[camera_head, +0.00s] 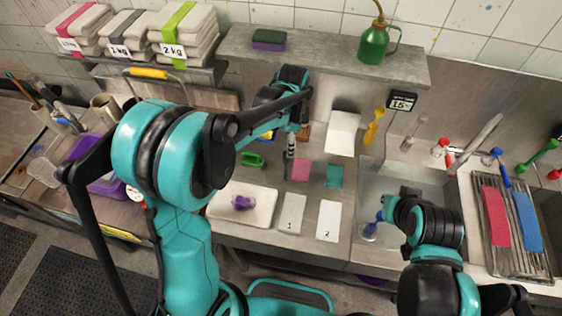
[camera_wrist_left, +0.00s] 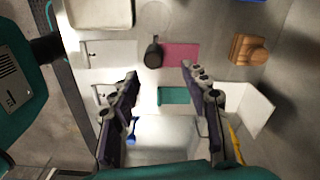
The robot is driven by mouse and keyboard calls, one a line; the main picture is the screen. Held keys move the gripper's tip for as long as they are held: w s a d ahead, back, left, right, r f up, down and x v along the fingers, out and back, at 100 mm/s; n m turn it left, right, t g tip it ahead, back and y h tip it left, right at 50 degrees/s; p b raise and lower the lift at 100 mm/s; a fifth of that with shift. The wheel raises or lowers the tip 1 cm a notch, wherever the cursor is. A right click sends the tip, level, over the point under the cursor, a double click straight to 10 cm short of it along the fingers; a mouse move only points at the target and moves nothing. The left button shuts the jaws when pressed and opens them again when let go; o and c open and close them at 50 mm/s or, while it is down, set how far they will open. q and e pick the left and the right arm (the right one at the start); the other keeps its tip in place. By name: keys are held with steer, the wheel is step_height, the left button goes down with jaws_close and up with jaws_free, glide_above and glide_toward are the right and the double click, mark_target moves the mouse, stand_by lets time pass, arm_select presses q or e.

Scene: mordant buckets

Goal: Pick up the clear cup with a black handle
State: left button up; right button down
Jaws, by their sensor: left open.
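In the left wrist view the clear cup (camera_wrist_left: 156,16) stands on the grey worktop near the top edge, its rim faint against the surface. Its black handle (camera_wrist_left: 153,52) points down the picture, beside a pink cloth (camera_wrist_left: 181,55). My left gripper (camera_wrist_left: 160,75) is open and empty; the handle lies beyond its fingertips, about in line with the gap between them. In the head view my left arm reaches over the worktop, and I cannot make out the cup there. My right arm shows at the lower right; I cannot make out its gripper.
A white tray (camera_head: 219,205) holds a purple object. White cards (camera_head: 291,213), a teal cloth (camera_head: 335,176) and a green scoop (camera_head: 252,159) lie on the worktop. A wooden block (camera_wrist_left: 248,49) lies beyond the pink cloth. A sink (camera_head: 392,183) and rack (camera_head: 512,225) are to the right.

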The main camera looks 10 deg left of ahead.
arm_select(q)
steer(key=f, duration=0.5)
steer(key=s+f, duration=0.1)
steer(key=f, duration=0.1)
steer(key=shift+a+f+b, duration=0.35)
steer(key=shift+a+b, duration=0.05)
steer(key=shift+c, duration=0.2)
jaws_close()
